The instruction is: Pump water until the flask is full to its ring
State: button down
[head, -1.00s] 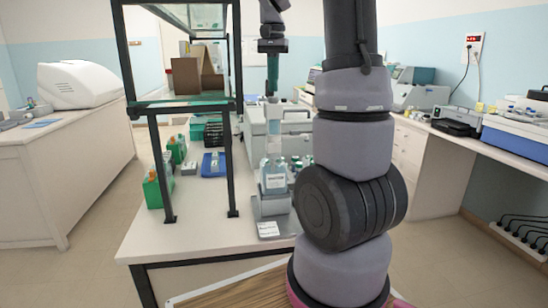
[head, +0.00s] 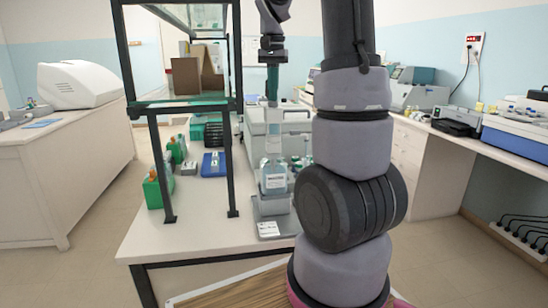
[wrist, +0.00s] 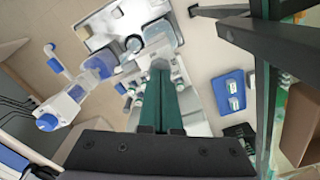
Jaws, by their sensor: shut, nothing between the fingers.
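A clear vessel with a white label (head: 275,181), apparently the flask, stands upright on a grey stand (head: 270,206) near the table's front. Its contents look bluish, but the ring and water level are too small to make out. A clear, narrow upright part (head: 273,146) rises above it. My gripper (head: 272,98), with green fingers, points down above this part, and its fingers are together and empty. In the wrist view the closed fingers (wrist: 161,72) end close to a round clear top (wrist: 157,36); I cannot tell whether they touch it. The pump cannot be singled out clearly.
A black-framed shelf (head: 160,150) stands left of the gripper. Small bottles (head: 298,163) stand behind the vessel, partly hidden by my arm. A blue tray (head: 213,164) and green boxes (head: 153,190) are at left. A blue-and-white object (wrist: 88,80) shows in the wrist view.

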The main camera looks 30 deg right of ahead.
jog(key=shift+f, duration=1.6)
jog(key=shift+r, duration=3)
jog(key=shift+f, duration=0.2)
jog(key=shift+f, duration=2.7)
jog(key=shift+r, duration=2.85)
